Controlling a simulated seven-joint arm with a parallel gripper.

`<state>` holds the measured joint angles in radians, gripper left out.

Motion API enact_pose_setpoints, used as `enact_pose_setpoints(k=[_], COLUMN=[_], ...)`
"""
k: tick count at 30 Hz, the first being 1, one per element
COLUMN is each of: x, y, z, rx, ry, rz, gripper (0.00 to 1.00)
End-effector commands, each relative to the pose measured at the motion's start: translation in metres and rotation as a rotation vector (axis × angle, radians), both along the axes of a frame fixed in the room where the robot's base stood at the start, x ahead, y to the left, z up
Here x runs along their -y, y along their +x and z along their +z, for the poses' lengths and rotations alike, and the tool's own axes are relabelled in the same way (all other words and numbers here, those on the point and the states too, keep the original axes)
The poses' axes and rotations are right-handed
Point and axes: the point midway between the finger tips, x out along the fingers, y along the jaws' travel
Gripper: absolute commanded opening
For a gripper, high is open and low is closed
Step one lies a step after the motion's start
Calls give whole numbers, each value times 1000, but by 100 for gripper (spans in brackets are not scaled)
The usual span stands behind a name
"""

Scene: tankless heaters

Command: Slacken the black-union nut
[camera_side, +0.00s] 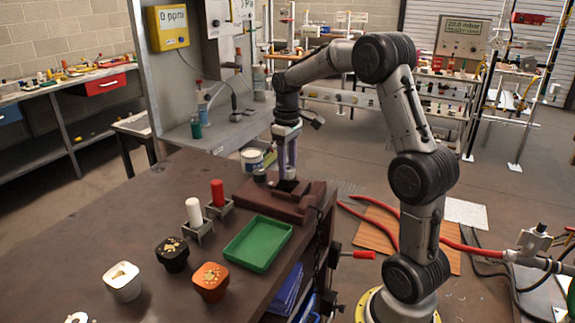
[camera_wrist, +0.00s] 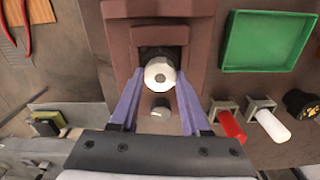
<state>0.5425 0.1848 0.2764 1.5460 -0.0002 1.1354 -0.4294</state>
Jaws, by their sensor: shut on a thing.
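My gripper (camera_wrist: 160,76), with its two purple fingers, points down at the red-brown fixture block (camera_wrist: 116,50) on the bench. The fingertips close on either side of a dark nut (camera_wrist: 158,52) with a pale round end that has a small hole in it; I take this as the black-union nut. It sits in the recess of the block. In the side view my gripper (camera_side: 288,178) stands upright over the block (camera_side: 262,205), and the fingers partly hide the dark nut. A smaller grey round knob (camera_wrist: 160,113) lies between the fingers, nearer the palm in the wrist view.
A green tray (camera_side: 258,243) lies beside the block. A white cylinder (camera_side: 194,211) and a red cylinder (camera_side: 218,192) stand in grey holders. White (camera_side: 122,282), black (camera_side: 173,254) and orange (camera_side: 210,281) pots stand at the front left. The bench's left part is clear.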

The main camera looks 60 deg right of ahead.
Motion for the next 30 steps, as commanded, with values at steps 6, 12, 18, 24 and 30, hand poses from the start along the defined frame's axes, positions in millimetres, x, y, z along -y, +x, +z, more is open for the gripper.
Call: enact_pose_setpoints(k=[6,12,18,24,30], x=[0,0,0,0,0], y=[1,1,1,1,1], z=[2,2,2,2,2], rx=[4,4,4,5,5], ry=[-2,-2,-2,-2,-2], rz=[127,190,214,215,214], gripper=[0,0,0,0,54])
